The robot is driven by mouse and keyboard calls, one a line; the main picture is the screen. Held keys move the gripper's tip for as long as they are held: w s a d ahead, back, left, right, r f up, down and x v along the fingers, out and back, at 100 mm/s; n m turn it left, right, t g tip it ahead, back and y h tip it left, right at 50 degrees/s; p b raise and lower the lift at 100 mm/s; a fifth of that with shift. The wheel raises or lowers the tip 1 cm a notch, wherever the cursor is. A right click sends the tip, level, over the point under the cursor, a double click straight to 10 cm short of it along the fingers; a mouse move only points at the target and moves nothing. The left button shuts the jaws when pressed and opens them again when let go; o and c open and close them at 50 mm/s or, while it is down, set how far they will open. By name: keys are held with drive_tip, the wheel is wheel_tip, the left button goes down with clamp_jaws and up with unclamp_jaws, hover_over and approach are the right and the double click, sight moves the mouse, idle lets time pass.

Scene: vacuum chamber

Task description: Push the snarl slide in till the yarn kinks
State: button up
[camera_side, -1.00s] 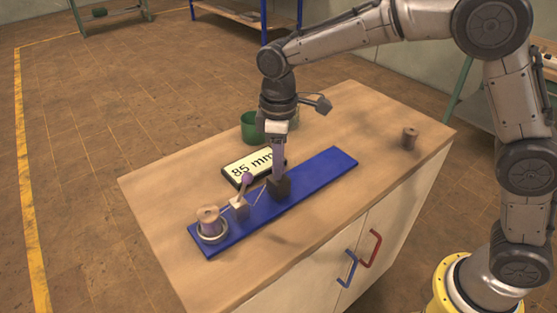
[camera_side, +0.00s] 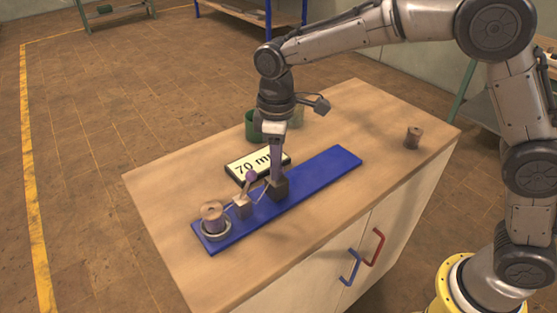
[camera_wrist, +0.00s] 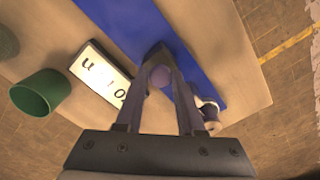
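The snarl slide, a dark block (camera_side: 279,188), sits on the long blue base (camera_side: 325,172). My gripper (camera_side: 277,178) points down onto it; in the wrist view its two fingers (camera_wrist: 158,72) stand apart and reach to either side of the dark block (camera_wrist: 155,54). A spool (camera_side: 212,216) stands in a ring at the base's left end. A thin yarn line shows between pale block and slide; its exact shape is too small to tell. The display (camera_side: 256,166) reads 70 mm.
A green cup (camera_side: 253,126) and a paler cup stand behind the display. A loose spool (camera_side: 414,137) stands at the bench's right.

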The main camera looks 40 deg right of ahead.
drive_tip(key=o, duration=0.3)
drive_tip(key=shift+o, duration=0.2)
wheel_tip(320, 180, up, 14)
idle(0.4)
drive_tip(key=shift+f, duration=0.1)
